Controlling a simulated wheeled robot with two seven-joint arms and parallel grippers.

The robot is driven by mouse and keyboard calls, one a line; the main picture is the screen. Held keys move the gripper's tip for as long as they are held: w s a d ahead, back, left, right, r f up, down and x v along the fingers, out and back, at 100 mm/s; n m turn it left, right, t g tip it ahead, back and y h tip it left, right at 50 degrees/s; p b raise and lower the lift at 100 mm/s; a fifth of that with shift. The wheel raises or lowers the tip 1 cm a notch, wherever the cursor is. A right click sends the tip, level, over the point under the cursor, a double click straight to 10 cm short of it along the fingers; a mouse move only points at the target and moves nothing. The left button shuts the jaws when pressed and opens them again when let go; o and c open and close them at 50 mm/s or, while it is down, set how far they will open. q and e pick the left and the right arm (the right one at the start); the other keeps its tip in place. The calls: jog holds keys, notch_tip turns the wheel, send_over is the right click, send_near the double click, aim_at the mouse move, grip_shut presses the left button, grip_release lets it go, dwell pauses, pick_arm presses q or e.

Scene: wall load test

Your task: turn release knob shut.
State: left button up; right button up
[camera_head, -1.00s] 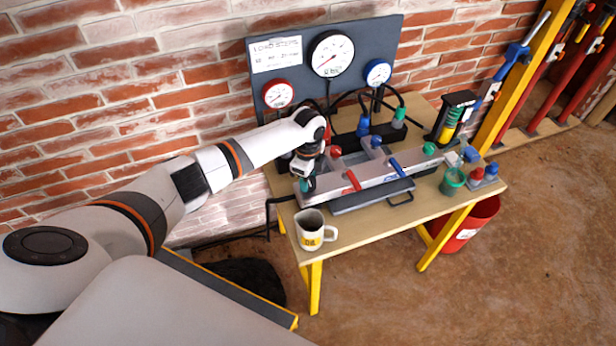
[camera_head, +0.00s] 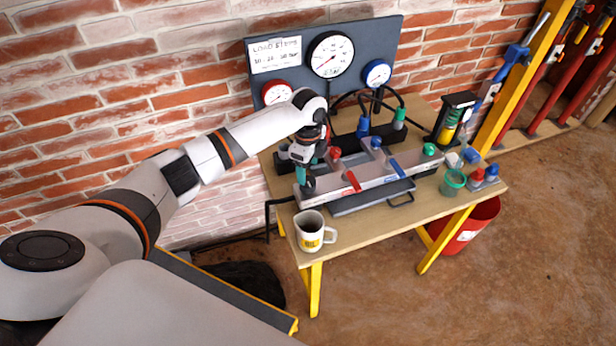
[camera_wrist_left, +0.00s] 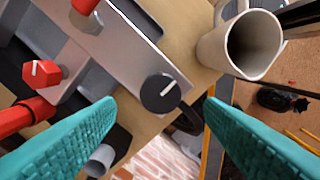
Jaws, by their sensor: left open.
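A round black knob (camera_wrist_left: 160,92) with a white line across its top sits on the end of a long grey block (camera_wrist_left: 128,52), which also shows on the bench in the head view (camera_head: 335,186). In the wrist view the knob lies between my fingertips, with a gap on each side. I cannot judge its distance. My left gripper (camera_head: 305,184), with teal fingers, points down over the block's left end and is open and empty. It hides the knob in the head view. A red hexagonal knob (camera_wrist_left: 42,73) with a white mark lies farther left in the wrist view. My right gripper is not in view.
A white mug (camera_head: 310,232) stands at the bench's front left corner, close to the gripper. A gauge board (camera_head: 290,88) with black hoses stands behind. A green cup (camera_head: 453,181) is at the right.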

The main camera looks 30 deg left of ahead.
aim_at(308, 182)
pick_arm(q)
notch_tip(308, 182, up, 7)
jog(key=b, duration=0.1)
dwell(0.7)
